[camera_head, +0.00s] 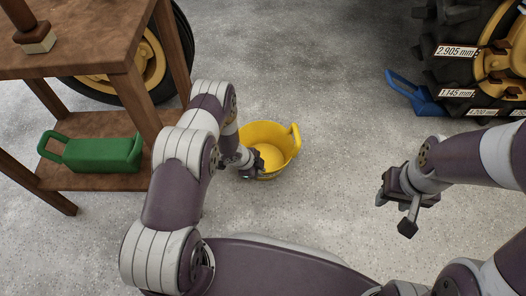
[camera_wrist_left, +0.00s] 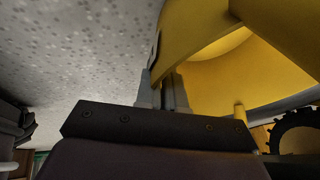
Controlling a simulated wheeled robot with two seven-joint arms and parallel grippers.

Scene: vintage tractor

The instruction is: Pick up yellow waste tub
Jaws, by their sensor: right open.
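The yellow waste tub (camera_head: 270,138) stands upright on the concrete floor in the middle of the head view, with one raised handle at its right. My left gripper (camera_head: 250,165) is at the tub's left side, by its rim and handle. In the left wrist view, the fingers (camera_wrist_left: 165,92) are close together with the yellow edge of the tub (camera_wrist_left: 195,40) between them. The fingertips are partly hidden by the tub. My right gripper (camera_head: 397,212) is open and empty over the floor at the right, well apart from the tub.
A brown wooden table (camera_head: 75,45) with a lower shelf stands at the left, holding a green toolbox (camera_head: 105,153). A wheel (camera_head: 150,65) is behind it. A blue object (camera_head: 412,95) and a large tractor tyre (camera_head: 455,70) are at the right. Floor behind the tub is clear.

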